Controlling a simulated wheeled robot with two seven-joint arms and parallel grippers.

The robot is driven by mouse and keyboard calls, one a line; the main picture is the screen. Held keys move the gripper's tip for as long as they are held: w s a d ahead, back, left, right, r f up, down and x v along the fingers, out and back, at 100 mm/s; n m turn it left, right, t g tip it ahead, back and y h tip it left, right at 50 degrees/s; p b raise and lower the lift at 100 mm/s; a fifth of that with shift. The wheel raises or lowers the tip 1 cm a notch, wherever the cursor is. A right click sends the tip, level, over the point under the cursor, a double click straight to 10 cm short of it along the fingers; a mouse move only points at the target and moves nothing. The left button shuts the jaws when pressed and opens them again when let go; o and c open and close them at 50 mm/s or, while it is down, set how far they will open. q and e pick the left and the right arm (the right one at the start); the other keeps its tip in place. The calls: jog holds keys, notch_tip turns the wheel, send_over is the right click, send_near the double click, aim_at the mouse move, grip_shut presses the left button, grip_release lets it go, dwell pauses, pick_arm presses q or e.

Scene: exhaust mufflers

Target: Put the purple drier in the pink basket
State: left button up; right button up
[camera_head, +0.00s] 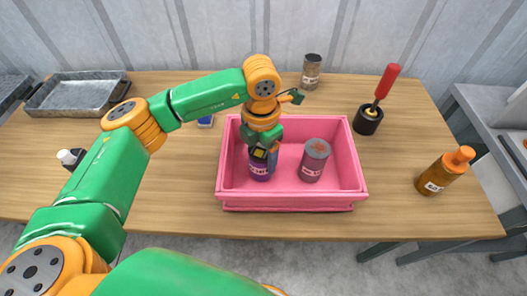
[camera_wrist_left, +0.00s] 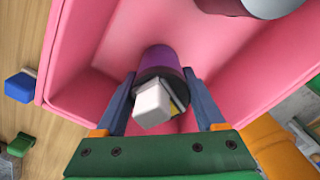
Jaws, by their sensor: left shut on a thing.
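The purple drier (camera_head: 259,172) is a dark purple can with a pale label, inside the left part of the pink basket (camera_head: 290,206). My left gripper (camera_head: 263,152) points down into the basket and is shut on the drier near its top. In the left wrist view the drier (camera_wrist_left: 160,58) sits between the two fingers of the gripper (camera_wrist_left: 163,108), with a white block-shaped piece at its near end. I cannot tell whether its bottom touches the basket floor. My right gripper is not in view.
A grey-mauve can (camera_head: 314,160) stands in the basket, right of the drier. A brown can (camera_head: 311,71), a red-handled brush in a black cup (camera_head: 368,120) and an amber bottle (camera_head: 444,172) stand around it. A metal tray (camera_head: 78,92) lies at the back left of the wooden table (camera_head: 400,200).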

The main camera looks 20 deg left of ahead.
pick_arm(q)
jog(key=shift+w+f, duration=0.1)
jog(key=shift+f+b, duration=0.15)
jog(key=shift+b, duration=0.2)
jog(key=o, duration=1.5)
jog(key=shift+r+p, duration=0.35)
jog(key=shift+r, duration=0.05)
notch_tip(320, 180, up, 5)
jog(key=shift+r+b, duration=0.2)
jog(key=shift+b, duration=0.65)
notch_tip(320, 180, up, 6)
jog(key=shift+r, duration=0.2)
